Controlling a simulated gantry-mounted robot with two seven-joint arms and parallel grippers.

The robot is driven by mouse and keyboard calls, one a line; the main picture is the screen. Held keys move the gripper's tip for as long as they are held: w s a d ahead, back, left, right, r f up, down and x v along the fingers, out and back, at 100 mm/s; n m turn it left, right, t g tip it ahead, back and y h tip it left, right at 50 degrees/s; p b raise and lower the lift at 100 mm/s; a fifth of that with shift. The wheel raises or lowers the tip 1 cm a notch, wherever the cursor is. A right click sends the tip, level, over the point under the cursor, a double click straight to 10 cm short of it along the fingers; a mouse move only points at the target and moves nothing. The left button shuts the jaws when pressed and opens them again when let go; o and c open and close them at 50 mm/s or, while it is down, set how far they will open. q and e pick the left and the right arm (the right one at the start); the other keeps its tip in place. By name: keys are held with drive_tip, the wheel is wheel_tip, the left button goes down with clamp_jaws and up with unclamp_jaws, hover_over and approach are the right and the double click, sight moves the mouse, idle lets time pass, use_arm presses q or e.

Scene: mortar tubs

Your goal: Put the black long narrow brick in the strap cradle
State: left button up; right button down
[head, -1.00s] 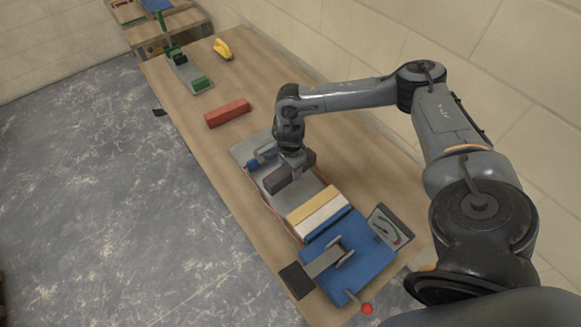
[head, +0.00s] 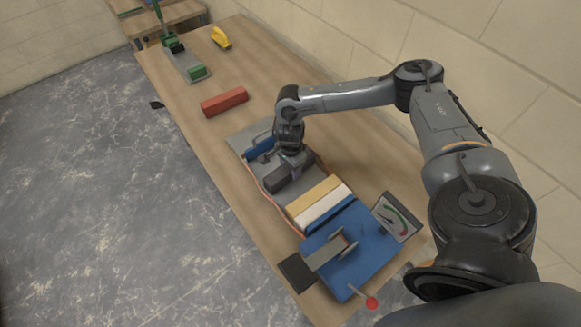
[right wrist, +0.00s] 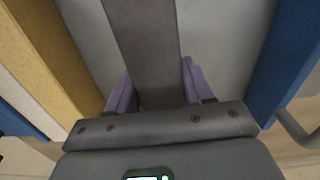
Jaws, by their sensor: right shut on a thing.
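My right gripper (head: 294,160) is shut on the black long narrow brick (head: 274,180), over the grey bed of the strap cradle (head: 244,135). In the right wrist view the purple fingers sit on both sides of the brick (right wrist: 145,45). A yellow brick (head: 312,194) and a white brick (head: 323,206) lie side by side in the cradle, before its near blue wall. In the right wrist view grey bed shows between the black brick and the yellow brick (right wrist: 45,55). I cannot tell whether the black brick touches the bed. My left gripper is out of view.
The blue strapping machine (head: 352,260) with a red-knobbed lever (head: 371,303) and a dial panel (head: 396,217) adjoins the cradle. A red brick (head: 225,102), a yellow object (head: 221,38) and a green-ended tool (head: 186,60) stand farther along the table. A beige wall runs along the right.

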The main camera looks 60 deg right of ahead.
drive_tip(key=shift+f+b, duration=0.35)
drive_tip(key=shift+f, duration=0.1)
idle(0.3)
drive_tip(key=shift+c, duration=1.8)
unclamp_jaws()
